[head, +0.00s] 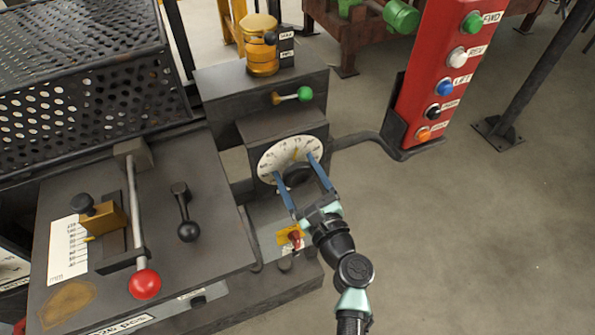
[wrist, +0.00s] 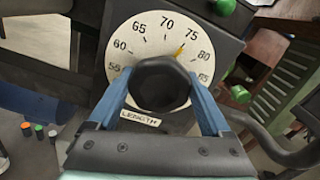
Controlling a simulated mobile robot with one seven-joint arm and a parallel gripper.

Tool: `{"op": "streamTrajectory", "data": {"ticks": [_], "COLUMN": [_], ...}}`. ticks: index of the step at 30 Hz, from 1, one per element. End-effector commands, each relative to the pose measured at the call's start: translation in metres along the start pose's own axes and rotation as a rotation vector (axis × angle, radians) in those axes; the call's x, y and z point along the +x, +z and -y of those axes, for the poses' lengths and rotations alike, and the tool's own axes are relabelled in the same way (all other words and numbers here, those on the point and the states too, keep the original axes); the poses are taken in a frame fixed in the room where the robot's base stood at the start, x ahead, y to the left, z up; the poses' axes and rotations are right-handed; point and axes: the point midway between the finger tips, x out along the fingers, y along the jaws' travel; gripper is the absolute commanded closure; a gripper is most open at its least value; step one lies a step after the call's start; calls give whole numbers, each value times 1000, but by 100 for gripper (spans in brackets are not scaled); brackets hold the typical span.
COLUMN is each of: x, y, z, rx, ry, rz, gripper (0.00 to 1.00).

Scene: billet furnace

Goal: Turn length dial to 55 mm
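The length dial (head: 272,165) is a round white plate on a dark housing. In the wrist view the dial (wrist: 120,38) reads from 55 at the left to 85 at the right, with a label "LENGTH" below. Its yellow pointer (wrist: 180,51) points at about 75. The black knob (wrist: 160,84) sits in the dial's middle and also shows in the head view (head: 298,175). My gripper (head: 293,164) is open, its two blue fingers on either side of the knob. In the head view small gaps show between fingers and knob; in the wrist view (wrist: 160,72) any contact is unclear.
A green-tipped lever (head: 305,94) and a yellow cylinder (head: 262,45) are above the dial. A red button post (head: 445,70) stands to the right. A red-knobbed lever (head: 145,283) and a black-knobbed lever (head: 188,231) are at left. Open floor lies at lower right.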

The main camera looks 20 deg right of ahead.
Motion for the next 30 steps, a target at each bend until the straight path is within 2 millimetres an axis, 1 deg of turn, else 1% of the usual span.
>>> {"op": "streamTrajectory", "data": {"ticks": [1,5,6,11,17,23,30], "x": [0,0,0,0,0,0,0], "y": [0,0,0,-1,-2,-3,-4], "z": [0,0,0,0,-1,-1,-2], "rx": [0,0,0,-10,-73,-210,-434], "ry": [0,0,0,0,1,0,1], "rz": [0,0,0,0,0,1,1], "gripper": [47,70,73,73,73,73,73]}}
